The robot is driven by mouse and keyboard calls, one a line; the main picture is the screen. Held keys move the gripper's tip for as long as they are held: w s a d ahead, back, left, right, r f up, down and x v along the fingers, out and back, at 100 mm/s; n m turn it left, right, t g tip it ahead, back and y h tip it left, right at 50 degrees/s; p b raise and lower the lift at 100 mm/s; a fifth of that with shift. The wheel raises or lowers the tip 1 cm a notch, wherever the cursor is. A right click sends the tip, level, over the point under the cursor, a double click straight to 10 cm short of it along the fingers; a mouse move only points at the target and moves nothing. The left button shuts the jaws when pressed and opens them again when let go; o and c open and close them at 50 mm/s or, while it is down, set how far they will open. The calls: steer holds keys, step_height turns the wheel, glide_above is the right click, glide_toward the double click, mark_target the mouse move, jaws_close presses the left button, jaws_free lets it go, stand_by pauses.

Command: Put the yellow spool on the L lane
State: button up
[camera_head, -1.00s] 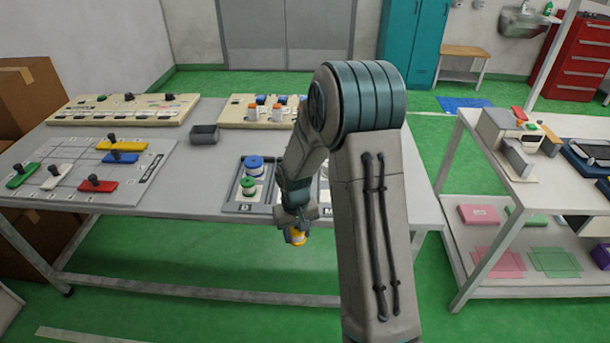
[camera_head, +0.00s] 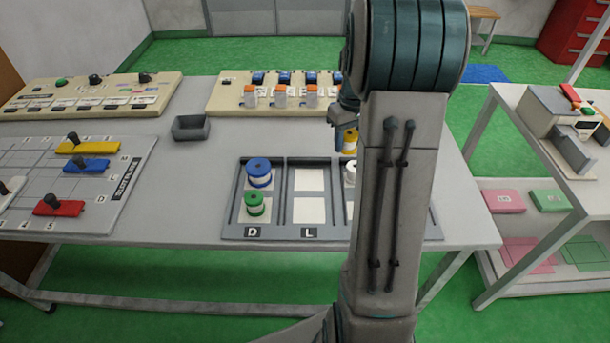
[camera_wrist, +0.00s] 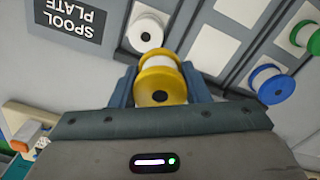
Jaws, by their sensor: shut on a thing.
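My gripper (camera_wrist: 160,90) is shut on the yellow spool (camera_wrist: 158,68), which has a white winding. In the head view the yellow spool (camera_head: 350,142) shows at the far side of the spool plate (camera_head: 272,232), partly hidden by my arm. The L lane, marked by an L label (camera_head: 308,232), holds two bare white squares (camera_head: 309,210) and no spool. The D lane left of it holds a blue spool (camera_head: 259,172) at the back and a green spool (camera_head: 254,203) in front. A white spool (camera_head: 349,175) stands in the lane right of L, partly behind my arm.
A small dark grey bin (camera_head: 191,127) stands behind and left of the plate. A board with coloured sliders (camera_head: 85,165) lies at left. My arm hides the plate's right part.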

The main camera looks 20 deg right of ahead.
glide_above(309, 179)
step_height(309, 179, down, 6)
steer(key=shift+s+d+r+p, duration=0.1)
steer(key=shift+p, duration=0.25)
steer(key=shift+f, duration=2.1)
steer(key=shift+f, duration=0.2)
steer(key=o, duration=1)
steer(key=shift+r, duration=0.1)
